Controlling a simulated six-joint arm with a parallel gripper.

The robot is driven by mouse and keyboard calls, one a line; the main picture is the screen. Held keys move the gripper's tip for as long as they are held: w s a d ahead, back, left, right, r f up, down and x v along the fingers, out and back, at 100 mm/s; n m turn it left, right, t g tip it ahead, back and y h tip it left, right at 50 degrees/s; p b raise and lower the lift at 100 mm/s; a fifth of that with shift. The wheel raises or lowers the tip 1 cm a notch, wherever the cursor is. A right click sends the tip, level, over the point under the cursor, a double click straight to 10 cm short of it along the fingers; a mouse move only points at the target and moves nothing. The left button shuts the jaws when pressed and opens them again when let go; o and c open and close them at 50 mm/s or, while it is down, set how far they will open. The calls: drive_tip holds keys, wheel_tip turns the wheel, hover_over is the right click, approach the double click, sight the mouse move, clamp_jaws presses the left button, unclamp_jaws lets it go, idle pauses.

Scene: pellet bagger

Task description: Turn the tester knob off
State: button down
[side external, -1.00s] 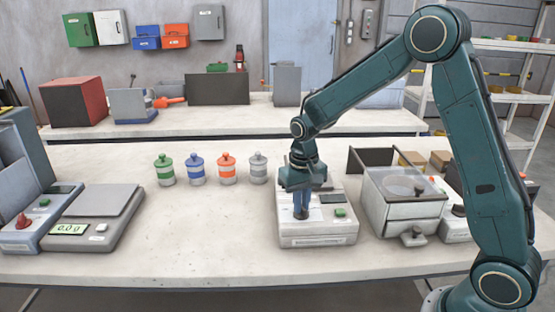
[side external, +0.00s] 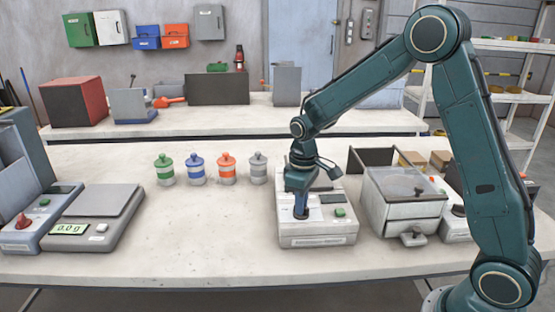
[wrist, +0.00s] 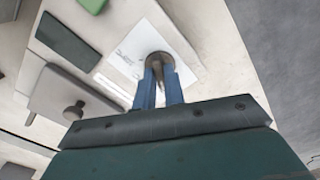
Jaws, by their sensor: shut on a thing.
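The tester (side external: 318,239) is a pale box on the bench with a dark display and a green button (side external: 339,212) on its top. Its dark round knob (side external: 301,216) is at the left of the top face. My gripper (side external: 300,208) points down over the knob, its blue fingers on either side of it. In the wrist view, the knob (wrist: 158,60) shows between the ends of the blue fingers (wrist: 160,78), beside a white label with small marks I cannot read. The fingers partly hide the knob, and I cannot make out its setting.
A clear-lidded box machine (side external: 402,205) stands close to the right of the tester. Several lidded jars (side external: 228,170) stand behind and to the left. A scale (side external: 95,215) is at far left. The bench between scale and tester is clear.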

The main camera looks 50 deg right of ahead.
idle(0.3)
drive_tip(key=c, duration=1.5)
unclamp_jaws()
drive_tip(key=shift+r, duration=0.1)
drive_tip(key=shift+r, duration=6.8)
